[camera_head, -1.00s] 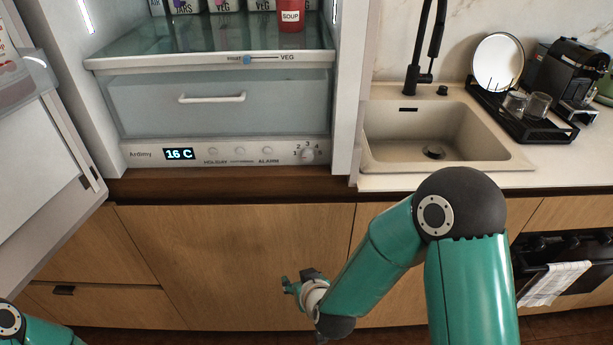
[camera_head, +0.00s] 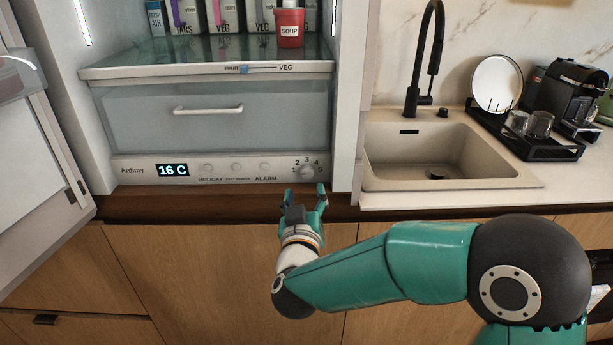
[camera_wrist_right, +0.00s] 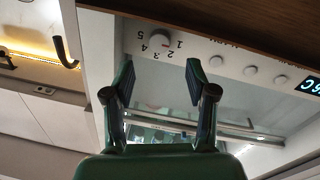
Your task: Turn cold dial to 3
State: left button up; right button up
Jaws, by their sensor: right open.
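The cold dial (camera_head: 307,171) is a small round knob with numbers 1 to 5 around it, at the right end of the white fridge control panel (camera_head: 140,170). Its pointer is too small to read. In the right wrist view the picture is upside down, and the dial (camera_wrist_right: 160,38) shows beyond the fingertips with a small reddish mark beside the 1. My right gripper (camera_head: 304,194) is open and empty just below and in front of the dial, fingers pointing up towards it, apart from it. It also shows in the right wrist view (camera_wrist_right: 160,70). My left gripper is out of view.
The panel display (camera_head: 173,170) reads 16 C, with several small buttons beside it. A drawer (camera_head: 210,112) is shut above the panel. The open fridge door (camera_head: 40,170) stands at left, the fridge side wall (camera_head: 352,100) at right. A wooden ledge (camera_head: 190,203) runs below the panel.

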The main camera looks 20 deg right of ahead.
aim_at(307, 174)
jog(key=x, duration=0.7)
jog(key=shift+p, duration=0.3)
jog(key=shift+f, duration=0.1)
grip_shut()
